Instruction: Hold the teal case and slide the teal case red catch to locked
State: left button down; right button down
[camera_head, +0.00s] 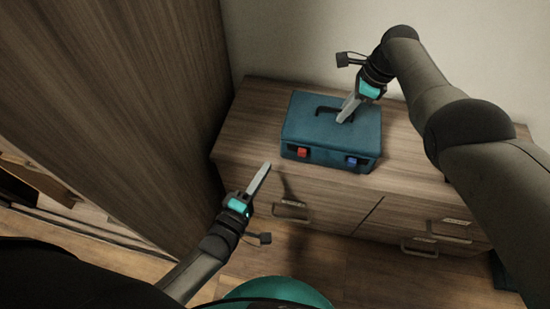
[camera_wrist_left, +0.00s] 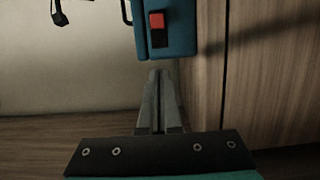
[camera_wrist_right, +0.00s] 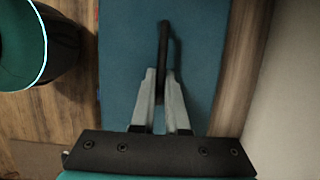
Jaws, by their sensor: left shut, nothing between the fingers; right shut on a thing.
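The teal case (camera_head: 310,125) sits closed on top of a wooden dresser, with a dark handle (camera_wrist_right: 164,42) on its lid. Its red catch (camera_head: 302,153) is at the front left and a blue catch (camera_head: 351,161) at the front right. The red catch (camera_wrist_left: 157,21) also shows at the top of the left wrist view, on a dark slot. My right gripper (camera_head: 341,119) is shut on the handle, with the dark bar between its fingertips in the right wrist view (camera_wrist_right: 160,77). My left gripper (camera_head: 267,166) is shut and empty, in front of the case and apart from the red catch.
The dresser top (camera_head: 243,122) is bare around the case. Drawer handles (camera_head: 290,211) stick out of its front. A tall wooden panel (camera_head: 120,100) stands close on the left, and a pale wall (camera_head: 300,40) is behind.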

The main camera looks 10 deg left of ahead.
pick_arm(q)
jog(key=shift+v, duration=2.2)
pick_arm(e)
jog(key=c, duration=0.8)
grip_release()
jog(key=shift+c, duration=0.2)
